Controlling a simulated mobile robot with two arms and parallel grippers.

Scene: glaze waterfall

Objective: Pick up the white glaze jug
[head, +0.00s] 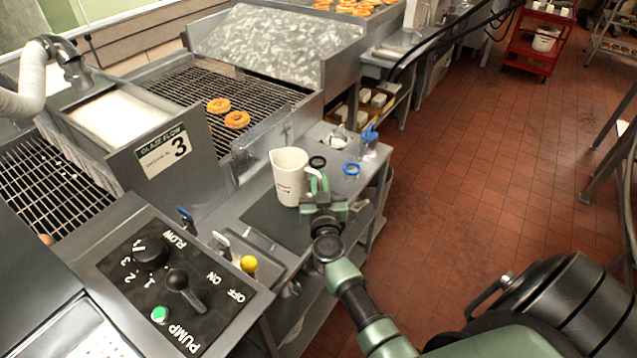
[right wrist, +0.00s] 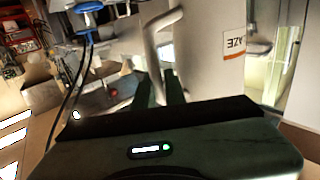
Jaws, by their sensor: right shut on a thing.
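The white glaze jug (head: 289,178) is upright over the dark mat on the side shelf, and I cannot tell whether its base touches the mat. Its handle is on the right side, and a pale label is on its body. My right gripper (head: 324,192) is shut on the handle. In the right wrist view, the jug body (right wrist: 206,60) is close and large, and the handle (right wrist: 153,40) runs down between the two dark fingers of the gripper (right wrist: 160,88). My left gripper is not in view.
The pump control panel (head: 170,285) is at the front left. Two donuts (head: 237,119) lie on the wire rack. Open tiled floor (head: 480,170) lies to the right.

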